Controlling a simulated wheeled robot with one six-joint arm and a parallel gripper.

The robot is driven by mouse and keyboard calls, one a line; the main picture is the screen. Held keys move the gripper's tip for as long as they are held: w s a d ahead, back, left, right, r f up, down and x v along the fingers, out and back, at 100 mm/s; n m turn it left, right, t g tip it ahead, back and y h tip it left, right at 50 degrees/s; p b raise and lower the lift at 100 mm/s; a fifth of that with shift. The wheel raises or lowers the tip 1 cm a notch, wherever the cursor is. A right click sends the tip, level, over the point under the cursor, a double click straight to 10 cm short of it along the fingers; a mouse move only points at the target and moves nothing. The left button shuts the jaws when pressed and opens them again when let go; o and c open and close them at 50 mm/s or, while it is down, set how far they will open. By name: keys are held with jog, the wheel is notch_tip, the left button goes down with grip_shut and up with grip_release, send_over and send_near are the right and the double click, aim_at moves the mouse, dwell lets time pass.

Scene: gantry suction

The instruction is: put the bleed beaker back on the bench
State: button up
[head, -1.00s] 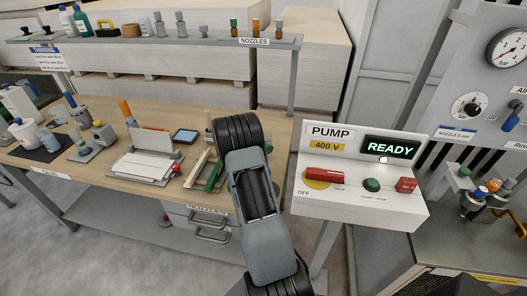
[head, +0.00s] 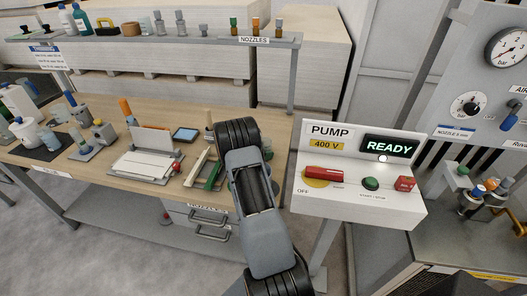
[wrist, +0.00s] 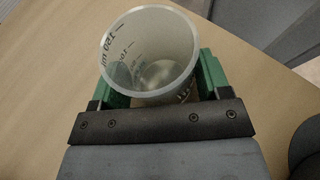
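The bleed beaker (wrist: 150,55) is a clear, pale cup with dark volume marks, seen from above in the wrist view. My gripper (wrist: 162,82) has its green fingers on both sides of the beaker, close against its wall, and looks shut on it. The wooden bench top (wrist: 50,70) lies below; I cannot tell whether the beaker's base touches it. In the head view my arm hides most of the gripper and beaker, over the right end of the bench (head: 115,183).
A white tray (head: 143,168), a green-edged holder (head: 205,170) and a blue-screened device (head: 185,134) lie on the bench left of my arm. The pump box (head: 358,185) reading READY stands to the right. A nozzle shelf (head: 200,42) runs above the bench's back.

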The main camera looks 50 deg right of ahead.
jog(key=shift+o, duration=1.1)
jog(key=shift+w+a+r, duration=0.1)
jog(key=shift+a+r, duration=0.1)
jog(key=shift+r, duration=0.1)
jog(key=b+v, duration=0.1)
jog(key=v, duration=1)
jog(key=shift+a, duration=0.3)
jog(key=shift+r, duration=0.1)
